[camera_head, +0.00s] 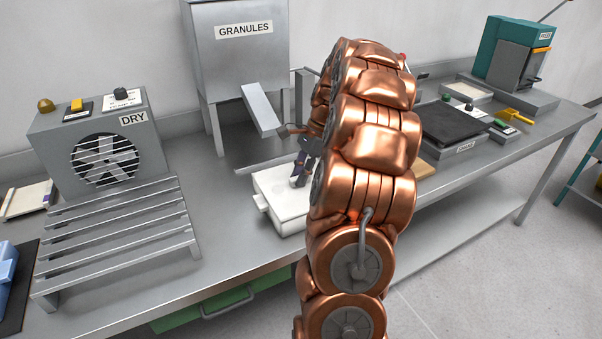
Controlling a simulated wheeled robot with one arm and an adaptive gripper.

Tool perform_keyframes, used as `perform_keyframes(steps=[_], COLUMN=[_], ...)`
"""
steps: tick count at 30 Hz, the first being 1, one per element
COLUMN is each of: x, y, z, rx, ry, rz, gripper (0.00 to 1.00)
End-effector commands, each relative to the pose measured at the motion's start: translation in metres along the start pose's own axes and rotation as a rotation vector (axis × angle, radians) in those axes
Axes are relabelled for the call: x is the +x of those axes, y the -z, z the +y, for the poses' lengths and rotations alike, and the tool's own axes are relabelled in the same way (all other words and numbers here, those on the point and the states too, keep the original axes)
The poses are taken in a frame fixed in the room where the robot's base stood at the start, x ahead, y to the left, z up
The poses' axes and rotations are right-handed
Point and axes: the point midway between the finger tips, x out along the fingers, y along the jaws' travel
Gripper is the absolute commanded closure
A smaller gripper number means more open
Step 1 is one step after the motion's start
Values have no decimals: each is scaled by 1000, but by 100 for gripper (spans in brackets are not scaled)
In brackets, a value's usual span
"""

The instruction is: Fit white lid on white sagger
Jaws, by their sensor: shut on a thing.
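A white, low box-like piece (277,197) stands on the bench, left of my copper arm, with a small tab on its left side. It appears to be the white sagger with the white lid at its top, but I cannot make out a seam between them. My gripper (299,174) is small and dark here, pointing down over the white piece. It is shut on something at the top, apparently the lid. My arm hides the right part of the white piece and much of the gripper, so I cannot tell whether the lid is seated.
The GRANULES hopper (238,60) and its chute (262,110) stand close behind. The DRY fan unit (100,150) and slatted rack (120,235) are at left. A dark plate on the SHAKE unit (452,123) and a teal machine (512,55) are at right.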

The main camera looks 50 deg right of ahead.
Motion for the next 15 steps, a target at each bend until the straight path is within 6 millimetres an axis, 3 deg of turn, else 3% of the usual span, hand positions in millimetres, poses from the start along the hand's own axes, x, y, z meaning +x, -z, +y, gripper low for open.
perform_keyframes(steps=[9, 10, 15], x=[3, 3, 3], y=[1, 1, 1], z=[0, 0, 0], rx=[0, 0, 0], ry=[1, 1, 1], rz=[0, 0, 0], gripper=[100, 81, 63])
